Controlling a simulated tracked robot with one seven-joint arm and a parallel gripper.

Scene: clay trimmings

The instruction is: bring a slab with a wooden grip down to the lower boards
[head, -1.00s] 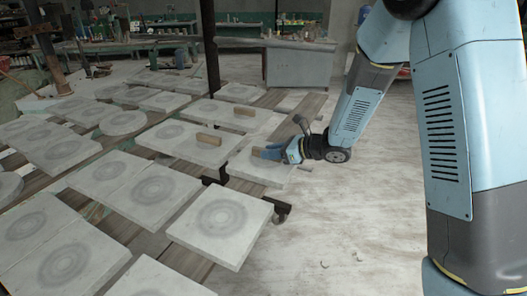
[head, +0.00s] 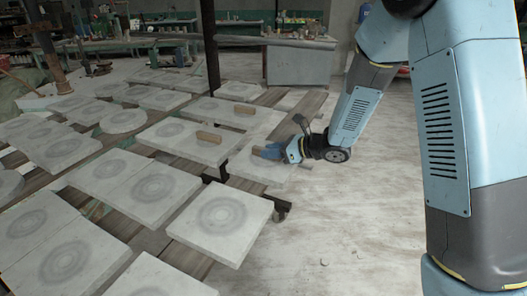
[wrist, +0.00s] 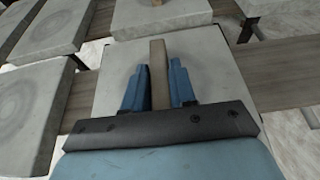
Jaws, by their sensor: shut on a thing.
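My gripper (head: 268,152) is shut on the upright wooden grip of a grey slab (head: 246,172) at the right end of the rack in the head view. In the wrist view the wooden grip (wrist: 158,68) stands between my two blue fingers (wrist: 160,88), on top of the pale slab (wrist: 112,68). I cannot tell whether this slab rests on the boards (wrist: 235,88) or hangs just above them. Two more slabs with wooden grips, a nearer one (head: 175,142) and a farther one (head: 262,122), lie behind it. My fingers hide part of the held slab.
Several round-marked slabs (head: 222,215) cover the boards at left and front. A dark post (head: 209,45) rises behind the gripped slabs. A black castor bracket (head: 281,207) juts out below the rack's edge. The pale floor (head: 350,220) at right is clear.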

